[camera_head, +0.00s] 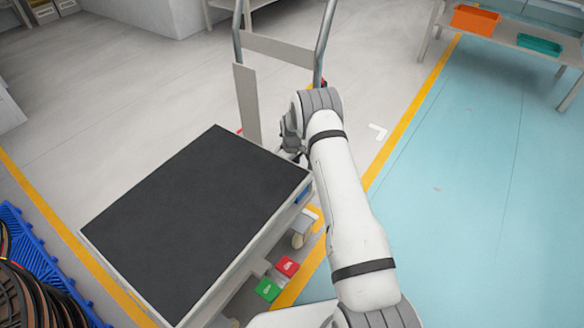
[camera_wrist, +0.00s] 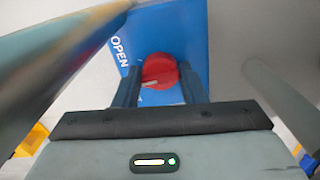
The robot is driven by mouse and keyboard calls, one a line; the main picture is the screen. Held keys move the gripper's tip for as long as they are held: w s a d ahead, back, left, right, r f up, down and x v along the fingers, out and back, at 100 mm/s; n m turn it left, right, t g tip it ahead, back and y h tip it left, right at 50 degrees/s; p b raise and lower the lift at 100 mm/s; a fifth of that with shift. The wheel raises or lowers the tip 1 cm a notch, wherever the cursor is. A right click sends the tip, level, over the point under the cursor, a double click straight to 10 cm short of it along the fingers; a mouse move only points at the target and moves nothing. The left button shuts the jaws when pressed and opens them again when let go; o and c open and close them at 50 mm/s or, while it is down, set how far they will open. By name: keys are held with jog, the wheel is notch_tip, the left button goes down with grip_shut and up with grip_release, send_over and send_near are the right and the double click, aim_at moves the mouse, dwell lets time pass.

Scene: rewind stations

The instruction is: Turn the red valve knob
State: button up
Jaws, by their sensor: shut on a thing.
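The red valve knob (camera_wrist: 159,70) is round and sits on a blue plate (camera_wrist: 140,25) with the word OPEN at its left in the wrist view. My gripper (camera_wrist: 158,74) is shut on the knob, one dark finger on each side of it. The knob's near edge shows between the fingers. In the head view my gripper (camera_head: 291,138) is by the upright frame at the cart's far end, partly behind my own arm. I cannot make out the knob there.
A cart with a black top (camera_head: 195,220) stands left of my arm, with green (camera_head: 267,289) and red (camera_head: 287,266) blocks low at its side. A blue pallet (camera_head: 40,255) with coils is at lower left. A bench (camera_head: 510,35) holds orange and teal trays. The blue floor at right is clear.

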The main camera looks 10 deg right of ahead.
jog(key=m, duration=0.3)
jog(key=shift+m, duration=0.4)
jog(key=o, duration=0.9)
jog(key=shift+o, duration=0.2)
jog(key=shift+r, duration=0.1)
notch_tip(320, 180, up, 8)
jog(key=shift+f+p, duration=0.15)
jog(key=shift+p, duration=0.9)
